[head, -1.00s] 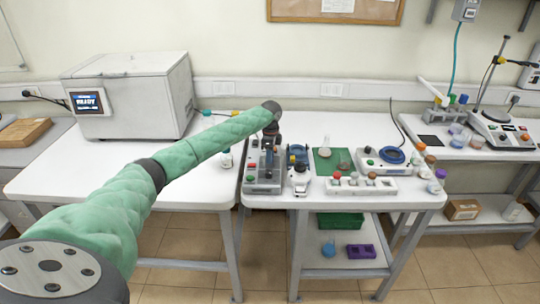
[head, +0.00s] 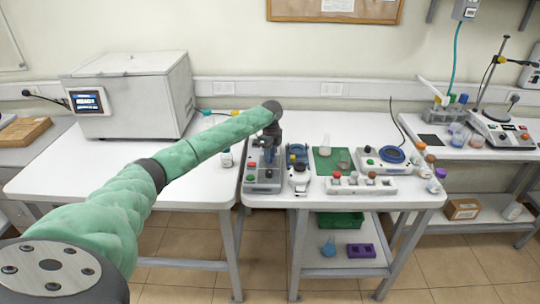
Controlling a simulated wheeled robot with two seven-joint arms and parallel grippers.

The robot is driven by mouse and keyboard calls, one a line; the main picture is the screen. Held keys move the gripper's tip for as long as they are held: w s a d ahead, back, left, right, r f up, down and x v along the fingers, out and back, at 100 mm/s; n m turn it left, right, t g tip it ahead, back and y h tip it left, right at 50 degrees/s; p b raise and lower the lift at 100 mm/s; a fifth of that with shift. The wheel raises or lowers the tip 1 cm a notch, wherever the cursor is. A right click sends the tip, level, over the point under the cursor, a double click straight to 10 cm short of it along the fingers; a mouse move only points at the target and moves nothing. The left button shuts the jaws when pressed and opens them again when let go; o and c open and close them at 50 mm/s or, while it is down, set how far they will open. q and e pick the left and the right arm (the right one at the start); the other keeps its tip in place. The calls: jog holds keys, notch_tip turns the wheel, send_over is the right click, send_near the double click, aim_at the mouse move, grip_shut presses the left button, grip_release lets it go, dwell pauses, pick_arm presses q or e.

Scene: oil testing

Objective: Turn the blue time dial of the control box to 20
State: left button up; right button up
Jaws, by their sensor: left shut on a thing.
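The control box (head: 263,187) is a grey box with red and green buttons at the front left of the middle table. My left gripper (head: 269,157) points down onto the box from above, at the end of the green-sleeved arm. It is shut on a small blue part, which I take to be the blue time dial. The gripper hides most of the dial, and its scale and setting are too small to read. My right gripper is not in view.
Close to the right stand a white-and-dark device (head: 299,178), a green mat (head: 325,167) with a flask and a white rack (head: 361,187). The left table's front is clear.

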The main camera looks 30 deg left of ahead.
pick_arm(q)
jog(key=shift+r, duration=0.1)
jog(key=o, duration=1)
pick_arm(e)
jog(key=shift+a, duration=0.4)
pick_arm(q)
jog(key=shift+r+b, duration=0.25)
jog(key=shift+b, duration=0.05)
jog(key=r+b, duration=0.1)
jog(key=r, duration=0.1)
jog(key=r+b, duration=0.1)
jog(key=r, duration=0.2)
jog(key=shift+w+r, duration=0.2)
jog(key=shift+r, duration=0.15)
jog(key=shift+r+b, duration=0.35)
jog(key=shift+r, duration=0.4)
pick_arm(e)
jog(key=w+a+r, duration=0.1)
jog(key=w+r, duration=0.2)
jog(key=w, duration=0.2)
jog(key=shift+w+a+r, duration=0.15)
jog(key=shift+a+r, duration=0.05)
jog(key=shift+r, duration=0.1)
